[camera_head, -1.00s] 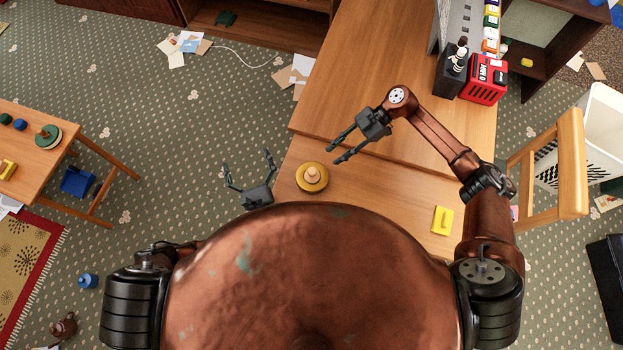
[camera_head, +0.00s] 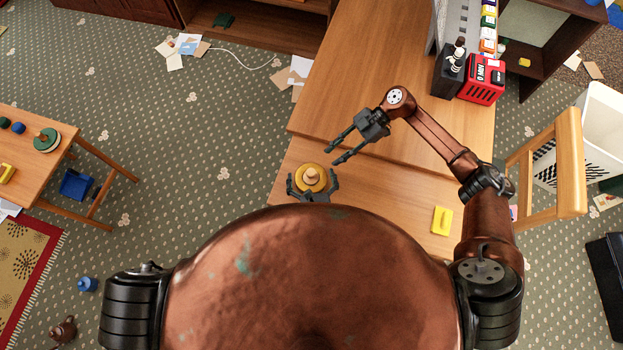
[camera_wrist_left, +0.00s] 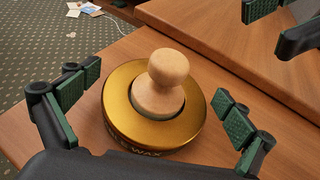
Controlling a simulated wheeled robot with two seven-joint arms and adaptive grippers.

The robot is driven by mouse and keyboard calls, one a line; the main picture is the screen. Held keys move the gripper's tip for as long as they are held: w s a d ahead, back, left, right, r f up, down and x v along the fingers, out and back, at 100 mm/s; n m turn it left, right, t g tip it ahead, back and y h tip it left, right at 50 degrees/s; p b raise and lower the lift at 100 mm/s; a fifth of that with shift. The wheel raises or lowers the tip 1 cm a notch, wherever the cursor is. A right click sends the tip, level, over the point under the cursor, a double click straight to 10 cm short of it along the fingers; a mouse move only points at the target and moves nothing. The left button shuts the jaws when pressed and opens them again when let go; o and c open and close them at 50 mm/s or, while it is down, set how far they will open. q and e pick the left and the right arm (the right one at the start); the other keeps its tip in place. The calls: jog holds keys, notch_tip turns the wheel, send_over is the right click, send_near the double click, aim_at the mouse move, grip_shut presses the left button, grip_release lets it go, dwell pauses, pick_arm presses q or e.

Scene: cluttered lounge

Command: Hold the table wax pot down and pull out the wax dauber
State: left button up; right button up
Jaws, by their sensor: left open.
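The table wax pot (camera_head: 322,183) is a low round gold tin on the wooden table near its left edge. It also shows in the left wrist view (camera_wrist_left: 118,110), with part of its lettering visible. The wax dauber (camera_head: 311,175) stands upright in the pot's middle, its pale wooden knob (camera_wrist_left: 168,68) on top. My left gripper (camera_head: 313,181) is open, with one finger on each side of the pot; gaps show between the pads and the tin in the left wrist view (camera_wrist_left: 152,104). My right gripper (camera_head: 335,149) is open and empty, up and right of the pot.
A yellow block (camera_head: 442,220) lies on the table to the right. A red box (camera_head: 482,80) and black bottles stand at the back right. A raised wooden surface (camera_head: 370,70) lies behind the pot. The table between pot and yellow block looks clear.

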aim_at(309, 166)
pick_arm(q)
jog(key=shift+x, duration=2.25)
jog(key=c, duration=1.6)
jog(key=shift+o, duration=0.2)
pick_arm(e)
jog(key=shift+o, duration=0.6)
